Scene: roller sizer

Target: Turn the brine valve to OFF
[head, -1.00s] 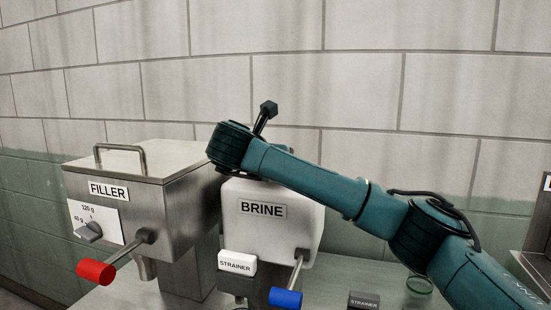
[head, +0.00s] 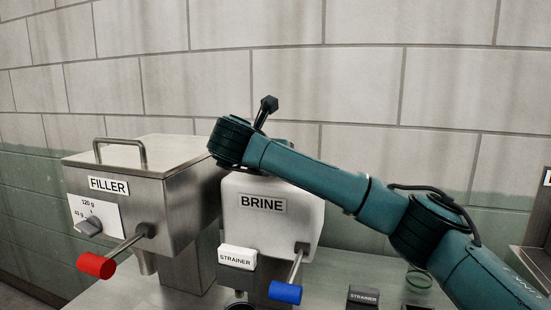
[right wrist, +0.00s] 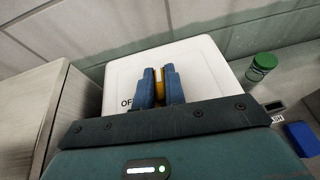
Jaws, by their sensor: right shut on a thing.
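The white brine tank (head: 235,208), with its BRINE label (head: 262,204), stands on the counter; its white top also shows in the right wrist view (right wrist: 120,80). A yellow valve handle (right wrist: 158,84) is over this top. My right gripper (right wrist: 160,80) is shut on the handle, its two blue fingers on either side. The letters "OF" show just left of the fingers; the rest of the lettering is hidden. In the head view my right arm passes over the tank, and its gripper and the valve are hidden there. My left gripper is not in view.
The steel filler (head: 185,195) with a red-ended lever (head: 95,265) stands left of the tank. A blue-ended lever (head: 286,292) sticks out in front of the tank. A white strainer block (head: 238,257) and a dark strainer block (head: 363,297) are in front. A green-lidded jar (right wrist: 264,64) stands right.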

